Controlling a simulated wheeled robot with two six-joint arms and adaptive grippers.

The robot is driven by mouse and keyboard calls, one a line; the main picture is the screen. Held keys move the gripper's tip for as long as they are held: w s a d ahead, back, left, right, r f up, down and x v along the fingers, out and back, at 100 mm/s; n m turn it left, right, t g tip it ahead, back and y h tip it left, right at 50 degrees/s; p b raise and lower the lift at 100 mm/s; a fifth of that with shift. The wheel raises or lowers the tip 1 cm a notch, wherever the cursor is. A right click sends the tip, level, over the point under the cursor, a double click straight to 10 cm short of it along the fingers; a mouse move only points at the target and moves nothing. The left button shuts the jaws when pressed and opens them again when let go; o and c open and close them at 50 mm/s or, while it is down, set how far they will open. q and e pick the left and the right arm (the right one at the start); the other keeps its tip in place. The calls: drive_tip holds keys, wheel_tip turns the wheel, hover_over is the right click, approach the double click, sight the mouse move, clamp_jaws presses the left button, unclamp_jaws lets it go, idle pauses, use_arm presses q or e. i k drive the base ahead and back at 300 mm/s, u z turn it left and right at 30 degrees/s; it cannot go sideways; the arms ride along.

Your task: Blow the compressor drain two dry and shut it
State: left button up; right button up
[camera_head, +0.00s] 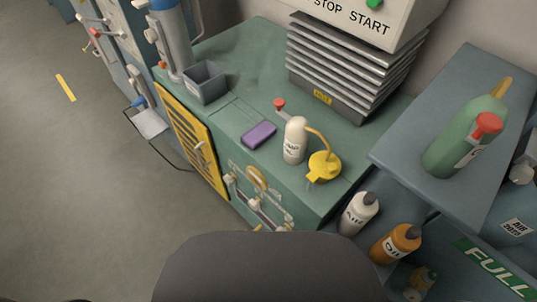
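The compressor is a green cabinet (210,118) with a stack of grey fins (345,70) and a STOP START box (352,18) with a green button above. Its front carries a yellow louvred panel (193,137) and, to the right, pipework with small pale knobs and valves (254,203). I cannot tell which valve is drain two, nor whether it is open or shut. The lower pipework is cut off by a dark rounded shape at the bottom of the picture. Neither of my grippers is in view.
On the cabinet top are a grey open box (204,82), a purple block (259,135), a white bottle (295,140) and a yellow funnel-like part (324,167). A green cylinder (466,138) lies on the right shelf (425,130). White (357,215) and orange (395,245) bottles stand below. Floor (75,180) is clear left.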

sight(253, 204)
drive_tip(key=z, duration=2.05)
drive_tip(key=k, duration=0.55)
drive_tip(key=u, duration=1.25)
